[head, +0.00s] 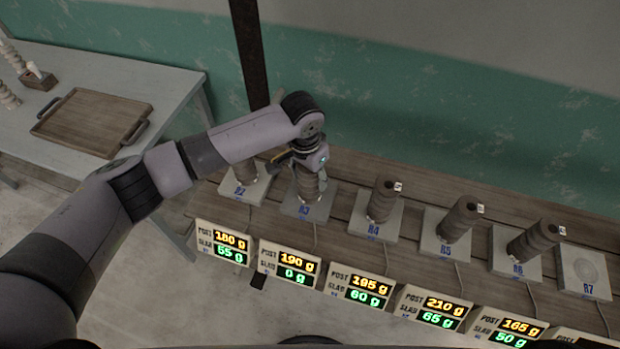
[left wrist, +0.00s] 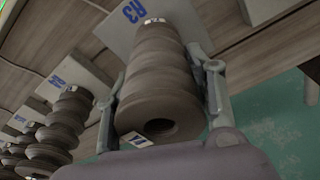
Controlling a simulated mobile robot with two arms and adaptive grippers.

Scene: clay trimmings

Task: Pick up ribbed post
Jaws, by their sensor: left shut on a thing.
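A grey-brown ribbed post (head: 308,188) is at the pale plate marked R3 (head: 322,207). My left gripper (head: 308,160) is over its upper part, shut on it. In the left wrist view the ribbed post (left wrist: 155,75) lies between the two fingers of my left gripper (left wrist: 162,88), with a hole in its near end and a small white tag beside it. Its far end is in front of the R3 plate (left wrist: 108,28); I cannot tell whether it touches. My right gripper is not in view.
Similar posts stand on plates R2 (head: 243,172), R4 (head: 383,200), R5 (head: 460,218) and R6 (head: 535,239). Plate R7 (head: 584,272) is bare. The display (head: 288,264) reads post 190 g, slab 0 g. A wooden tray (head: 92,122) is on the left table (head: 160,82).

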